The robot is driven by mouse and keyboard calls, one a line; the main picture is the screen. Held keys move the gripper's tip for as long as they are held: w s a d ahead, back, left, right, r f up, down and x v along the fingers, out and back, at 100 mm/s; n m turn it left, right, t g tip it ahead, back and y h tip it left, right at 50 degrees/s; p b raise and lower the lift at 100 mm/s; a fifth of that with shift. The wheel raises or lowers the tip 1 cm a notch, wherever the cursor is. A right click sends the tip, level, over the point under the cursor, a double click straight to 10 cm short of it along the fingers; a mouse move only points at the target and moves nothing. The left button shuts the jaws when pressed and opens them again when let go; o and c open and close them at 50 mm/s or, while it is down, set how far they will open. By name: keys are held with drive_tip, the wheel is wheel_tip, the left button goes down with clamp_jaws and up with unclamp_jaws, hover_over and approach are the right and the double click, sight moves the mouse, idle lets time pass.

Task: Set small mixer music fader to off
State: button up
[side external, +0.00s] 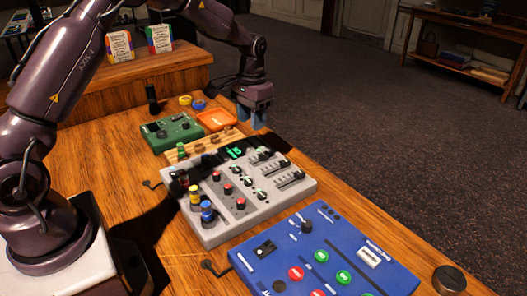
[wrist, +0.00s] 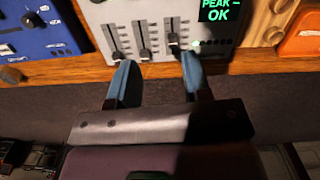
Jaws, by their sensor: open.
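The grey mixer (side external: 222,234) sits on the wooden desk, with knobs, coloured caps and a green-lit display. Its front edge in the wrist view (wrist: 204,30) carries three short slider faders: left (wrist: 118,54), middle (wrist: 145,53) and right (wrist: 173,40). The right fader cap sits higher in the picture than the other two. I cannot read which is the music fader. My gripper (wrist: 156,62) is open and empty, its blue fingers spread at the mixer's edge, around the middle fader's column. In the side view my gripper (side external: 253,116) hangs beyond the mixer's far end; contact cannot be told.
A blue panel (side external: 385,278) with buttons lies nearer the camera. A green box (side external: 160,144), an orange tray (side external: 228,118) and a wooden strip with knobs (side external: 190,152) stand beyond the mixer. The desk edge drops to dark carpet (side external: 390,140) on the right.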

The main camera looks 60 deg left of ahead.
sight(264, 154)
drive_tip(key=shift+w+a+f+m, duration=0.5)
drive_tip(key=shift+w+a+f, duration=0.3)
drive_tip(key=shift+w, duration=1.65)
drive_tip(key=shift+t, duration=0.3)
wheel_tip(264, 154, down, 12)
drive_tip(key=shift+a+r, duration=0.1)
drive_tip(key=shift+r, duration=0.05)
clamp_jaws()
